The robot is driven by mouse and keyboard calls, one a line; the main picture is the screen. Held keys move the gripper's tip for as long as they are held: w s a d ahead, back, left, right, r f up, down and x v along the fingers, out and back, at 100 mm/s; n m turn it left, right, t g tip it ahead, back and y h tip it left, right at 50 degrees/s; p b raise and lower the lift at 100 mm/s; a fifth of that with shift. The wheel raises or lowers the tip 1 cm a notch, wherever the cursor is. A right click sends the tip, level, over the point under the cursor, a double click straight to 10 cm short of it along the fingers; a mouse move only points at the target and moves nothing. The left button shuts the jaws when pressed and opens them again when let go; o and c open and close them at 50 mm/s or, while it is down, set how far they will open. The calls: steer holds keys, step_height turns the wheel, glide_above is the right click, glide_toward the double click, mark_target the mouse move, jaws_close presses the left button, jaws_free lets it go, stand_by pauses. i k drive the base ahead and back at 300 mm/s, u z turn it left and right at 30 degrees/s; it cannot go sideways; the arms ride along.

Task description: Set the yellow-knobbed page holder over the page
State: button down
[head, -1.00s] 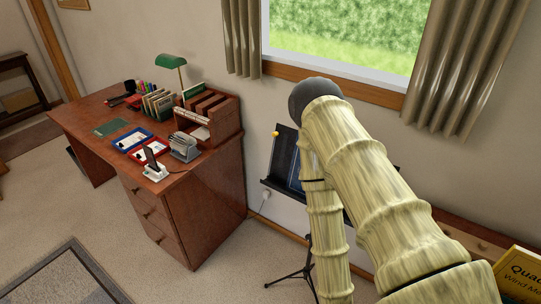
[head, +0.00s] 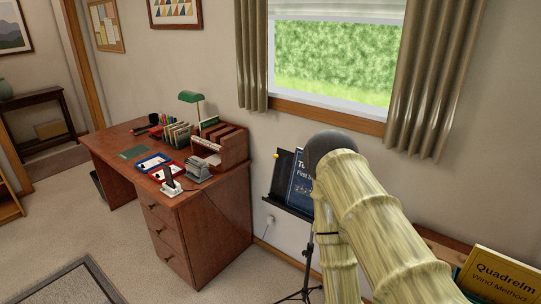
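A small yellow knob (head: 276,155) shows at the left edge of the black music stand (head: 281,180), beside the wall below the window. A dark blue book or page (head: 299,184) with white lettering rests on the stand. Its right part is hidden behind my arm. I cannot tell whether the holder's arm lies over the page or off to the side. My gripper is not visible; only my pale, bamboo-like arm links show, in front of the stand.
A wooden desk (head: 208,213) with trays, folders and a green lamp (head: 191,97) stands left of the stand. A yellow book (head: 502,275) is at the lower right. Carpet between desk and rug (head: 75,285) is clear.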

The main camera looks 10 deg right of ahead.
mark_target(275, 157)
steer(key=z, duration=0.15)
steer(key=i, duration=1.15)
steer(key=u, duration=0.75)
